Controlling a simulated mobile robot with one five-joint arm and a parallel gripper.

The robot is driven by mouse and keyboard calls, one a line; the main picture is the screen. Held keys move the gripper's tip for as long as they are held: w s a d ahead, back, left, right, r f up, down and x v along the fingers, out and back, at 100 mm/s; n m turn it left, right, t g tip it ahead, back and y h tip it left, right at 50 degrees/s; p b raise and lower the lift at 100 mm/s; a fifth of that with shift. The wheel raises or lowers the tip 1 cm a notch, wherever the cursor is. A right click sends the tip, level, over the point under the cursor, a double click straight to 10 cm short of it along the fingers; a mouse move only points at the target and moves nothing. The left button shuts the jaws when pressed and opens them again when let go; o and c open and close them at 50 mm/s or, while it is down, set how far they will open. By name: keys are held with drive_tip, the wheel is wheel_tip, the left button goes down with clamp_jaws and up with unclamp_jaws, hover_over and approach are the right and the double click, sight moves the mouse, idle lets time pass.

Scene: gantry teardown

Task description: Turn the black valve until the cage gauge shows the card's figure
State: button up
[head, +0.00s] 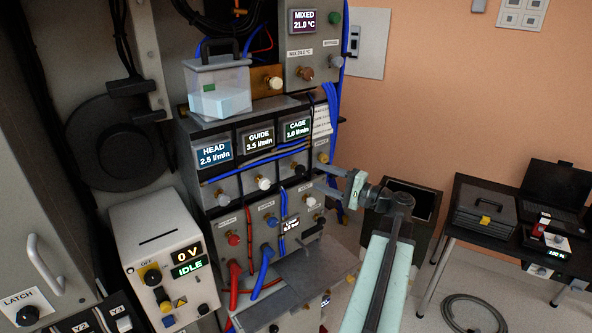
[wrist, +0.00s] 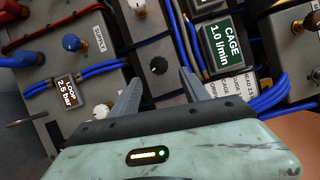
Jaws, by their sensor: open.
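The black valve (wrist: 158,65) is a round knob on a grey panel in the wrist view; it also shows small and dark in the head view (head: 294,169). My gripper (wrist: 160,76) is open, with one finger on each side of the knob's line; I cannot tell whether either touches it. In the head view my gripper (head: 325,180) reaches the panel from the right. The cage gauge (wrist: 222,47) reads 1.0 l/min, also in the head view (head: 297,129). The white card (wrist: 236,84) is partly hidden by cables and my gripper; its cage figure is not readable.
The guide gauge (head: 259,140) reads 3.5 l/min and the head gauge (head: 214,152) reads 2.5 l/min. Blue cables (wrist: 265,92) run close to the right finger. A loop display (wrist: 68,90) is at lower left.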

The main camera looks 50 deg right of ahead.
sight(303, 171)
drive_tip(key=x, duration=0.8)
drive_tip(key=shift+a, duration=0.15)
